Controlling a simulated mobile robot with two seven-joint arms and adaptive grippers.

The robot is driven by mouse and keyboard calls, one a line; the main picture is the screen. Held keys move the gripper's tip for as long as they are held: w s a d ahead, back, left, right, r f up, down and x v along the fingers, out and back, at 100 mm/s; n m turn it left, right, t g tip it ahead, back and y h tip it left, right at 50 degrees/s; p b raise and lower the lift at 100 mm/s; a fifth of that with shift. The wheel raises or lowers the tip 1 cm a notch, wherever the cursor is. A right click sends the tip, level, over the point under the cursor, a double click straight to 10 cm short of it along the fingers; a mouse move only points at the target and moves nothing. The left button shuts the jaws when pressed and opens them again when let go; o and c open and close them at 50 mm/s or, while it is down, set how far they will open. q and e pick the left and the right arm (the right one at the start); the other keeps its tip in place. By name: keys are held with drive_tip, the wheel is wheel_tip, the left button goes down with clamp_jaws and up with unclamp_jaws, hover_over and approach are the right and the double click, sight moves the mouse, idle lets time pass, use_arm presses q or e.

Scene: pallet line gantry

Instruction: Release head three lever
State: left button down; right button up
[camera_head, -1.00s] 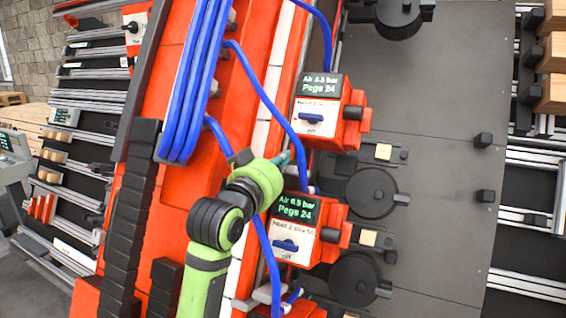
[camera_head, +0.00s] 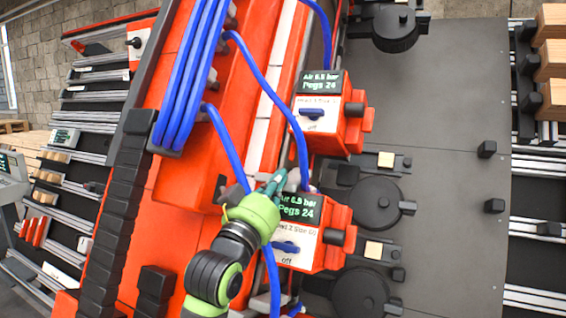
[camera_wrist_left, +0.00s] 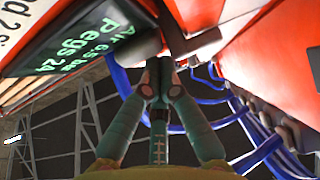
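My left gripper (camera_head: 275,181) is at the upper left corner of the lower orange head box (camera_head: 334,218), whose label appears to read Head 2. Its teal fingers are drawn together, also in the left wrist view (camera_wrist_left: 158,78). A grey lever-like part (camera_head: 292,181) stands right beside the fingertips; grey parts (camera_wrist_left: 175,28) show just beyond them in the wrist view. I cannot tell whether they touch. A second orange head box (camera_head: 353,125) sits above; its label number is not clear. No label reading Head 3 is legible. My right gripper is out of view.
Blue hoses (camera_head: 240,80) hang close to the left gripper, and one passes beside its fingers. Blue knobs (camera_head: 287,247) sit on the box fronts. Round black units (camera_head: 374,203) stand to the right. The grey plate (camera_head: 440,120) further right is mostly clear.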

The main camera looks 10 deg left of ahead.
use_arm(q)
drive_tip(key=shift+s+f, duration=0.1)
drive_tip(key=shift+f, duration=0.5)
use_arm(e)
drive_tip(key=shift+s+f, duration=0.1)
drive_tip(key=shift+f, duration=0.15)
use_arm(q)
drive_tip(key=shift+r, duration=0.1)
use_arm(e)
drive_tip(key=shift+r, duration=0.1)
